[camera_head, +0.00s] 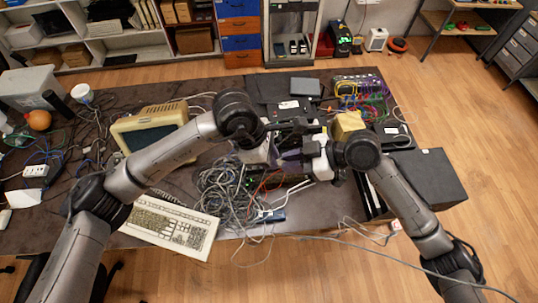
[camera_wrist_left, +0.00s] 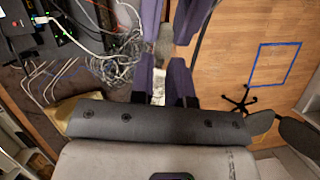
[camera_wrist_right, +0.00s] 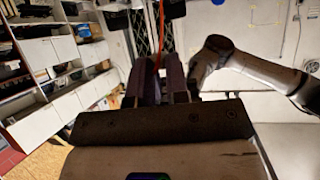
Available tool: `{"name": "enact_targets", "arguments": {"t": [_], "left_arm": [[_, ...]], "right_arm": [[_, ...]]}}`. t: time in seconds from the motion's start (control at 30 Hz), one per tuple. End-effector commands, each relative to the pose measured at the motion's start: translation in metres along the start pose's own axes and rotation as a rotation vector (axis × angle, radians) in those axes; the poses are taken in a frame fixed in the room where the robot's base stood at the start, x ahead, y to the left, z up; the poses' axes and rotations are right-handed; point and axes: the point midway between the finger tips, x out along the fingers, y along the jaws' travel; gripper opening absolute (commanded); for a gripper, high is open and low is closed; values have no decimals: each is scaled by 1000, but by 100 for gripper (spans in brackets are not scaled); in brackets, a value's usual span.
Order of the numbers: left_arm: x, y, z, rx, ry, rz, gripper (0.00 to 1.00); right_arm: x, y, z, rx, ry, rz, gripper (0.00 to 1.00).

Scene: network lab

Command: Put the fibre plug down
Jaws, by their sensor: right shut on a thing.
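My right gripper (camera_wrist_right: 160,78) is shut on the fibre plug, in the middle of the head view (camera_head: 302,150). A thin orange-red strand (camera_wrist_right: 161,28) runs up past the fingers in the right wrist view. My left gripper (camera_wrist_left: 168,50) is beside the right one, over the bench. In the head view the two grippers are close together and partly cover each other.
A tangle of grey cables (camera_head: 232,190) lies below the grippers. A beige keyboard (camera_head: 172,226) and an old monitor (camera_head: 150,127) are to the left. A yellow block (camera_head: 346,125), coloured cables (camera_head: 365,90) and black boxes (camera_head: 430,176) are to the right.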

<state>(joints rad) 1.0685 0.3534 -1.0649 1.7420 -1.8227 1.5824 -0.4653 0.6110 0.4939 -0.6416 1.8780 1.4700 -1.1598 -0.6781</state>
Motion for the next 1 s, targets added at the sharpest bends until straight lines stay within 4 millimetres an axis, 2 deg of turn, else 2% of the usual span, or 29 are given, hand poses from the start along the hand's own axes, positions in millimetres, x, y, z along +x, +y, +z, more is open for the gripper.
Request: {"name": "enact_targets", "arguments": {"t": [0.13, 0.17, 0.47, 0.77, 0.87, 1.0], "left_arm": [[0, 1, -1, -3, 0, 4, 0], [-1, 2, -1, -3, 0, 4, 0], [0, 1, -1, -3, 0, 3, 0], [0, 1, 0, -2, 0, 3, 0], [0, 1, 0, -2, 0, 3, 0], [0, 1, 0, -2, 0, 2, 0]], "right_arm": [[1, -2, 0, -1, 0, -6, 0], [1, -2, 0, -1, 1, -6, 16], [1, -2, 0, -1, 0, -5, 45], [-3, -1, 0, 0, 0, -3, 45], [-13, 0, 0, 0, -1, -2, 45], [-37, 0, 0, -1, -1, 0, 45]]}}
